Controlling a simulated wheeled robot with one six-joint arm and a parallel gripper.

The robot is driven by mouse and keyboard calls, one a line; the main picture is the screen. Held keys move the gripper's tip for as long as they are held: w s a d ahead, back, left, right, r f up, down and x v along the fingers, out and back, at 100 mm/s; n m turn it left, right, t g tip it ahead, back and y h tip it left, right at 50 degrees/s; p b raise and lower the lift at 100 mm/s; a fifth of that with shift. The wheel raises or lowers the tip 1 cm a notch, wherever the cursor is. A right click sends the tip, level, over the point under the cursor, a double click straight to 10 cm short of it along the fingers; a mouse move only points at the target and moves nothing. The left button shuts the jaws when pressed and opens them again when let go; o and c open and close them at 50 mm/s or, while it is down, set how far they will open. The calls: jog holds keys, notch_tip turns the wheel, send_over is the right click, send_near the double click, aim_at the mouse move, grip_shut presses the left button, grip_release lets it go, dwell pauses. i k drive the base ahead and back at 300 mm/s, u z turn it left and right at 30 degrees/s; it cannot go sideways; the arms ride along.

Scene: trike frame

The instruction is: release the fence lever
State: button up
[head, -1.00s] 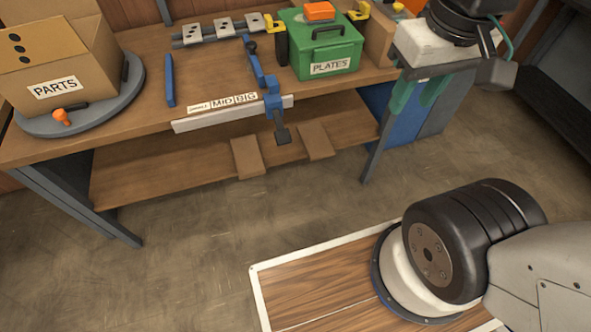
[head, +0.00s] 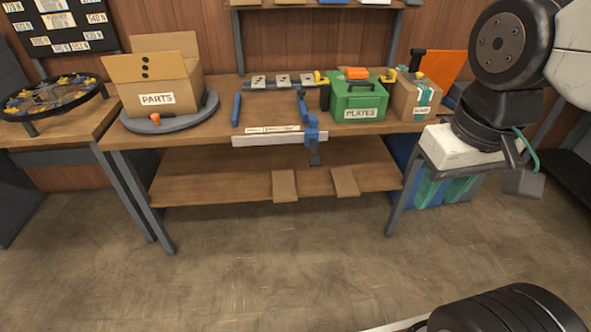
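A dark lever (head: 315,156) hangs down from this clamp, below the rail. Labels lie along the rail, too small to read fully now. My gripper (head: 522,182) is at the right, beyond the bench's right end and well apart from the lever. Its fingers cannot be made out, so its opening does not show.
A cardboard PARTS box (head: 158,95) stands on a grey turntable (head: 185,120) at the left. A green PLATES box (head: 358,103) and a smaller carton (head: 418,98) stand at the right. A lower shelf (head: 230,183) holds two brown pieces. The floor (head: 270,265) in front is clear.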

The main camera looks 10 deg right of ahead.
aim_at(315, 160)
jog(key=u, duration=0.45)
jog(key=i, duration=0.95)
jog(key=u, duration=0.85)
jog(key=k, duration=1.55)
jog(key=z, duration=1.45)
